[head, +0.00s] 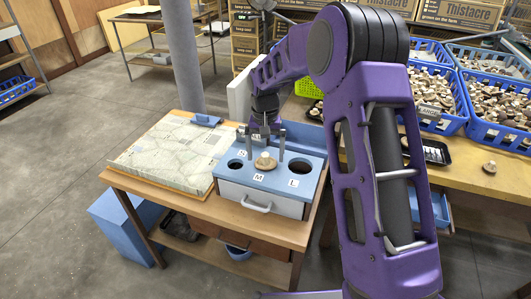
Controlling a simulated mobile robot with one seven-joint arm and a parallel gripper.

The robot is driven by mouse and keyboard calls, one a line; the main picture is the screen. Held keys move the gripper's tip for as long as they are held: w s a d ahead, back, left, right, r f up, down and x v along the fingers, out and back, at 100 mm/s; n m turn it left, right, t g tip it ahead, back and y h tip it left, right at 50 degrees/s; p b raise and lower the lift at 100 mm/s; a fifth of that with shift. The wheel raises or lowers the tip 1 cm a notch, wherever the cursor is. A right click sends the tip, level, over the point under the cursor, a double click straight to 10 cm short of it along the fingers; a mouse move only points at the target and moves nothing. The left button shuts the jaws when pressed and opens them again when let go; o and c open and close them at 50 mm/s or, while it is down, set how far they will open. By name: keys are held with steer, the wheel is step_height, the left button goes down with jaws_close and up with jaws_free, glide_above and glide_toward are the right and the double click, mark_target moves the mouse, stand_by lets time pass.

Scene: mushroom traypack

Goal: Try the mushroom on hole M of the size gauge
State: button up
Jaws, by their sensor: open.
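The size gauge (228,175) is a blue-topped box with a white drawer front, standing on a small wooden table. Its top has a small hole at the left and a larger hole at the right by the letter L. A tan mushroom (265,163) sits at the middle position, behind the letter M, and covers that hole. I cannot tell how deep it sits. My gripper (264,148) is above and around the mushroom, fingers apart on either side. The fingers look clear of the cap.
A pale patterned board (170,152) lies left of the gauge. At the right, a wooden bench holds blue crates (497,108) of mushrooms, black trays (433,153) and a loose mushroom (490,167). Cardboard boxes (460,12) stand behind. Floor at left is clear.

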step_height(320, 180, up, 18)
steer(key=p, duration=0.2)
steer(key=shift+f, duration=0.25)
steer(key=shift+a, duration=0.2)
